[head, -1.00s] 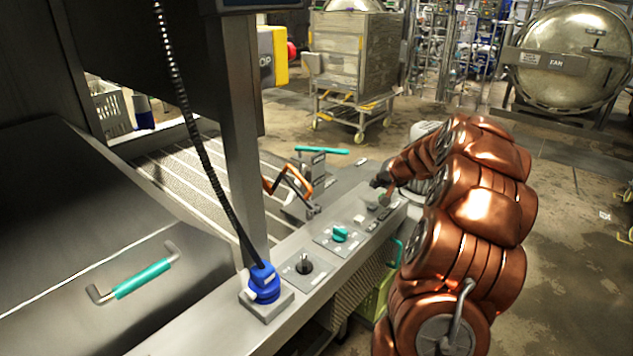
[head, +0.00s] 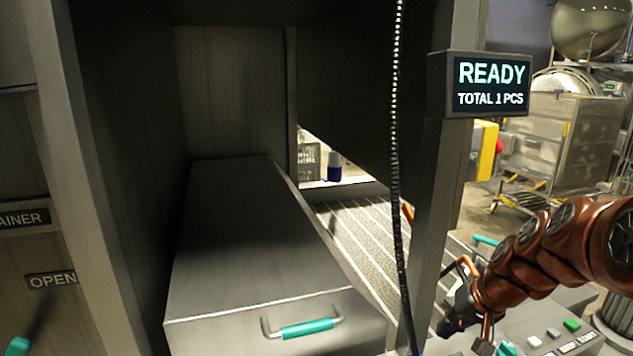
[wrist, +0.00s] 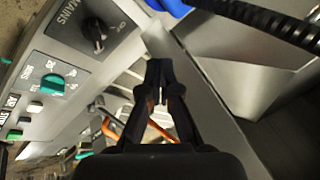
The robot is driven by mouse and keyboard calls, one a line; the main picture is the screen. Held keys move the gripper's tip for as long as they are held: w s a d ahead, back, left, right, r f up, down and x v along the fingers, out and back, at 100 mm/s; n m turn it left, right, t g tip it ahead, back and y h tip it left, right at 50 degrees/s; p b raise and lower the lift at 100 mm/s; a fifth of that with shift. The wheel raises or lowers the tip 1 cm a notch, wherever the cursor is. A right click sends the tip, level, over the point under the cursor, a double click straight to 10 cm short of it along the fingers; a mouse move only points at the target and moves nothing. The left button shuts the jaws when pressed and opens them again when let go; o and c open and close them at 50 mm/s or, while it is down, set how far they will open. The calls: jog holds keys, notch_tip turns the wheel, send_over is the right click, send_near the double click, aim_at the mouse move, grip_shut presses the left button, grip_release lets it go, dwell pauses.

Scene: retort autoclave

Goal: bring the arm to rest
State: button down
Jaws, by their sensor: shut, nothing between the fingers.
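My gripper (head: 449,325) shows at the lower right of the head view, at the end of my copper-coloured arm. It is beside the metal post, over the control console (head: 545,345). In the wrist view its dark fingers (wrist: 159,75) are together and empty. The console's teal knob (wrist: 55,84) and black MAINS switch (wrist: 95,35) lie left of the fingers there. An orange bent part (wrist: 112,127) shows behind the gripper; I cannot tell whether they touch.
A steel drawer-like box with a teal handle (head: 307,328) fills the middle of the head view. A READY display (head: 490,85) hangs on the post. A black coiled cord (head: 397,180) hangs close to my gripper. A steel cart (head: 570,135) stands farther back on open floor.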

jog(key=s+a+n+g+p, duration=0.25)
jog(key=s+a, duration=0.55)
jog(key=s, duration=0.6)
jog(key=s+n+g+h, duration=0.1)
jog(key=s+g+h, duration=0.2)
jog(key=s, duration=1.2)
jog(key=shift+r+p, duration=0.35)
jog(key=shift+p, duration=0.1)
